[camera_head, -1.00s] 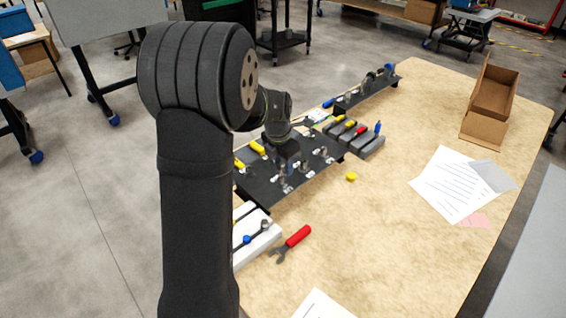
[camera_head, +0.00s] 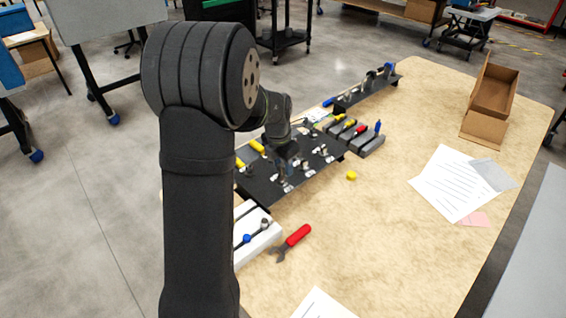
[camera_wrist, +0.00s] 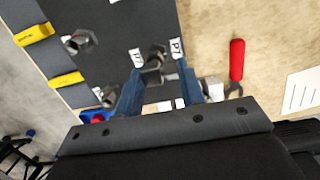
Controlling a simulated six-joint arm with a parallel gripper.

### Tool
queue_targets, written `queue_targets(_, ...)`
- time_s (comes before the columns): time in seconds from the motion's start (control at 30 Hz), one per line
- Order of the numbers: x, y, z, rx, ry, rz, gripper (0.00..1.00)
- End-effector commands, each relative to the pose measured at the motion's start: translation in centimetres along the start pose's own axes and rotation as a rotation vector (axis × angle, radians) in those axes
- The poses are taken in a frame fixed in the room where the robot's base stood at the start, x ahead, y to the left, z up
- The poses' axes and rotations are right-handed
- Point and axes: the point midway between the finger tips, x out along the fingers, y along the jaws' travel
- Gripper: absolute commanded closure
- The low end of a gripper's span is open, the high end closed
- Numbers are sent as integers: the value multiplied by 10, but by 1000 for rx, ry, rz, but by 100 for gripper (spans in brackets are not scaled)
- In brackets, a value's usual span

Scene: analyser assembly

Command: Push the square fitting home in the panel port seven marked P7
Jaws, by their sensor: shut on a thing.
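The dark panel (camera_head: 262,188) lies on the bench, and the wrist view shows part of it (camera_wrist: 117,30) close up. Two white P7 labels (camera_wrist: 137,58) flank a metal port (camera_wrist: 156,52) there. My gripper (camera_wrist: 159,77) has blue fingers and is shut on a small grey metal fitting (camera_wrist: 153,79), right beside that port in the picture. I cannot tell whether the fitting is in the port or just above it; its lower end is unclear. In the head view my gripper (camera_head: 287,151) is small and dark over the panel, and the fitting cannot be made out.
Other metal fittings (camera_wrist: 80,41) and yellow-marked parts (camera_wrist: 66,79) stand near the port. A red-handled wrench (camera_head: 294,240), a white tray (camera_head: 262,238) and a yellow piece (camera_head: 351,175) lie nearby. Grey blocks (camera_head: 369,145) stand beyond.

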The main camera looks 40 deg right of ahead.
Motion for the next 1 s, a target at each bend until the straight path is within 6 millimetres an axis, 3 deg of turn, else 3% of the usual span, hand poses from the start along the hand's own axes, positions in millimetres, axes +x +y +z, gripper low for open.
queue_targets(0.43,12,0,-2,0,1,-1,87)
queue_targets(0.47,12,0,-2,0,1,-1,62)
queue_targets(0.6,11,0,-2,0,0,-1,39)
queue_targets(0.87,11,0,-1,0,0,0,39)
queue_targets(1.0,1,0,-1,0,-2,1,39)
